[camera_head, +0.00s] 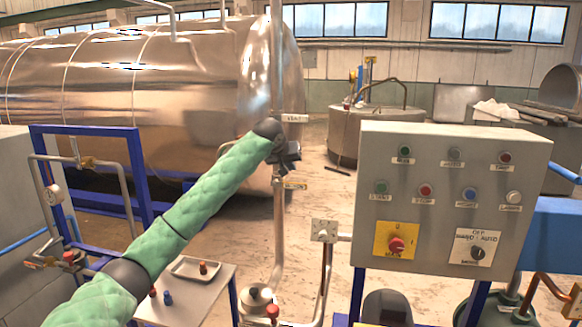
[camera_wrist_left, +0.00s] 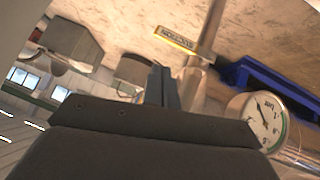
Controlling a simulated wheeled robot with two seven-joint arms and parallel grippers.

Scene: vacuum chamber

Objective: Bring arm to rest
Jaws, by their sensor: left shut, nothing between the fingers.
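My left arm (camera_head: 190,215), in a green quilted sleeve, reaches from the lower left up to the middle of the head view. My left gripper (camera_head: 290,163) is at its end, dark and small, in front of the vertical metal pipe in the picture. Whether it touches the pipe cannot be told. In the left wrist view, the fingers (camera_wrist_left: 163,85) are together and empty. My right gripper is not in view.
A control panel (camera_head: 450,195) with buttons and a red knob stands at right. A small table (camera_head: 215,290) holds a tray (camera_head: 203,267) and small coloured parts. A large steel tank (camera_head: 130,90) fills the back left. A pressure gauge (camera_wrist_left: 262,115) is close to the left gripper.

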